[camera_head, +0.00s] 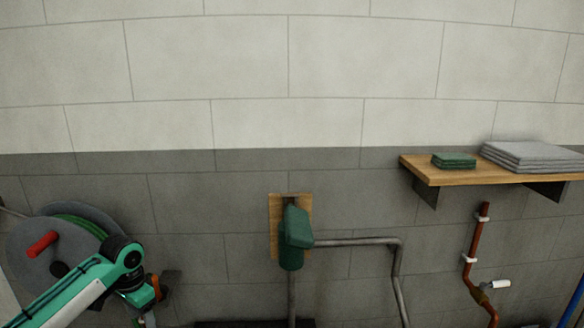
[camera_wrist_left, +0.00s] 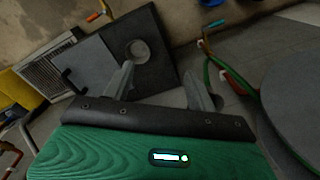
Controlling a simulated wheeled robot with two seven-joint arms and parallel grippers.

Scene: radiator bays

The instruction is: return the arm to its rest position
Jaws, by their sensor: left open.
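My left arm comes in from the lower left of the head view, bent in front of the hose reel (camera_head: 25,262). Its hand is at or below the lower edge there and I cannot make out the fingers. In the left wrist view my left gripper (camera_wrist_left: 162,84) has its two grey fingers spread wide apart with nothing between them. My right arm and gripper do not show.
A green cover (camera_head: 294,236) sits on a wooden board with grey pipe. A wooden shelf (camera_head: 470,176) holds green pads (camera_head: 454,160) and grey folded cloths (camera_head: 535,156). A copper pipe (camera_head: 476,245) runs below. The wrist view shows a dark panel (camera_wrist_left: 165,70) and a ribbed grille (camera_wrist_left: 45,66).

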